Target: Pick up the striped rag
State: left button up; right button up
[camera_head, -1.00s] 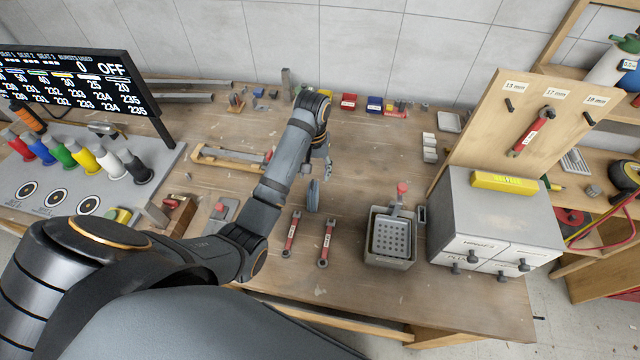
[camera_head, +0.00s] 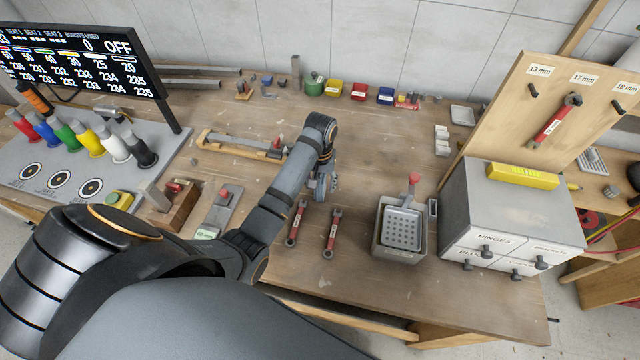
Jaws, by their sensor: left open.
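No clearly striped rag can be made out. A small grey-blue thing (camera_head: 320,189) lies on the workbench beside my left gripper, partly behind it; I cannot tell whether it is the rag. My left gripper (camera_head: 333,184) hangs low over the bench, just right of that thing, with its fingers pointing down. It is small in the picture but looks open and holds nothing that I can see. My left arm covers part of the bench. My right gripper is not in view.
Two red-handled wrenches (camera_head: 331,234) lie in front of the gripper. A grey bin with a perforated basket (camera_head: 402,228) and a drawer cabinet (camera_head: 510,215) stand to the right. A wooden jig (camera_head: 243,146) lies behind left; coloured bins (camera_head: 358,91) line the back.

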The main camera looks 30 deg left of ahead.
pick_arm(q)
jog(key=shift+f, duration=0.1)
grip_shut()
dwell(0.4)
jog(key=shift+r, duration=0.35)
jog(key=r, duration=0.2)
jog(key=a+r+b, duration=0.1)
jog(key=r, duration=0.1)
jog(key=shift+s, duration=0.4)
jog(key=s+a+r+p, duration=0.4)
jog(key=s+a+r, duration=0.4)
jog(key=s+a, duration=0.1)
jog(key=shift+r, duration=0.15)
